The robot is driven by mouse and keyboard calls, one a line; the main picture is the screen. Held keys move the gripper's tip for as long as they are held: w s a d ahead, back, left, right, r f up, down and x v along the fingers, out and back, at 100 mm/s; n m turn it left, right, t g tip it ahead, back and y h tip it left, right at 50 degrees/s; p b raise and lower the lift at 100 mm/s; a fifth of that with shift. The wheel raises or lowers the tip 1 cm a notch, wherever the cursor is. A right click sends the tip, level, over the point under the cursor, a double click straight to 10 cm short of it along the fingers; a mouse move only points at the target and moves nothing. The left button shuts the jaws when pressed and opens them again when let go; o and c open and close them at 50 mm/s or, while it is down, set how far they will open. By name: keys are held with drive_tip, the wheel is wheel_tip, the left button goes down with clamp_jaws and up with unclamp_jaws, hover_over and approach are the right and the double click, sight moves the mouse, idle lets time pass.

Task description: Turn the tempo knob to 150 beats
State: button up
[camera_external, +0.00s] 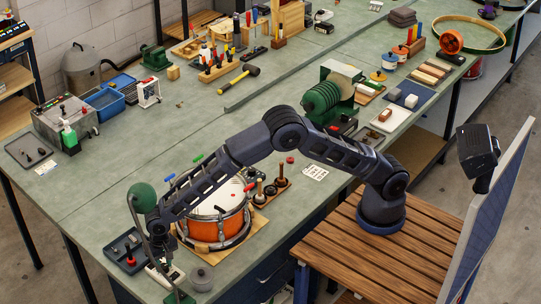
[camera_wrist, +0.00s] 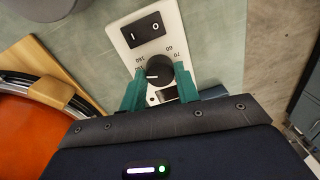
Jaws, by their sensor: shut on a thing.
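The tempo knob (camera_wrist: 158,69) is a round black knob with a white pointer line, on a white panel (camera_wrist: 118,32) in the wrist view. Its pointer line points to the left in the picture. Figures ring the knob, 60 and 70 on its right and larger ones on its left; those by the pointer are too small to read surely. My gripper (camera_wrist: 158,80) has one teal finger on each side of the knob and is shut on it. In the external view the white knob box (camera_external: 166,272) stands at the bench's near corner, partly hidden below my wrist.
A black rocker switch (camera_wrist: 143,29) marked I and O is on the same panel. An orange drum (camera_external: 214,228) stands close to the right of my gripper. A green ball on a bent stand (camera_external: 143,196) rises just left of my wrist. A dark tray (camera_external: 124,250) lies beside the box.

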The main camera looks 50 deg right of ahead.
sight(165, 265)
idle(0.3)
drive_tip(key=o, duration=0.7)
drive_tip(key=shift+r, duration=0.1)
drive_tip(key=r, duration=1)
drive_tip(key=shift+d+r, duration=0.25)
drive_tip(key=shift+r, duration=0.1)
